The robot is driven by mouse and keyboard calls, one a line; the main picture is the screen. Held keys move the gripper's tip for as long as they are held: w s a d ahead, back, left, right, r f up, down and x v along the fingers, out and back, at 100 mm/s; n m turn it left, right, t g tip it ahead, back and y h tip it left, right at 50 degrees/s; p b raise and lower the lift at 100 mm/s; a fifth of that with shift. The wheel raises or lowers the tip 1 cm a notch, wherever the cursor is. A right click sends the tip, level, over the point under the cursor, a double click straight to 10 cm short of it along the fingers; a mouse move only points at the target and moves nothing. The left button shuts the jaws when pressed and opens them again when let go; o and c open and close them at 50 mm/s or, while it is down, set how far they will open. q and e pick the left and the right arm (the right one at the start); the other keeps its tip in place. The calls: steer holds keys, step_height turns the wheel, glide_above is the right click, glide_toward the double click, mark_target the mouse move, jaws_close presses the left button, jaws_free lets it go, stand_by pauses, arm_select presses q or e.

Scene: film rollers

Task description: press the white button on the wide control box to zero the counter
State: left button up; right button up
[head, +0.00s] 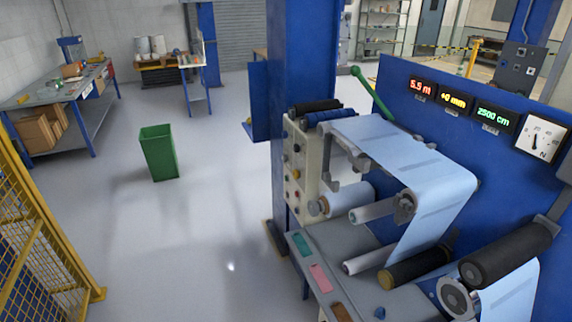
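Neither of my grippers is in view. The film machine stands at the right, with a blue back panel (400,100). A red display (422,87) on it reads 5.9 m, a yellow one (453,99) reads +0 mm, and a green one (494,118) reads 2500 cm. A beige panel (303,165) on the machine's left side carries several small coloured knobs or buttons. A grey box (521,67) with several small controls is behind the machine at the upper right. I cannot tell which box is the wide control box, and no white button can be made out clearly.
Pale blue film (410,165) runs over several rollers. A round-needle dial (541,138) is at the right. A green bin (159,152) stands on open grey floor. A workbench (75,92) is at the far left, and a yellow mesh fence (35,235) is at the lower left.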

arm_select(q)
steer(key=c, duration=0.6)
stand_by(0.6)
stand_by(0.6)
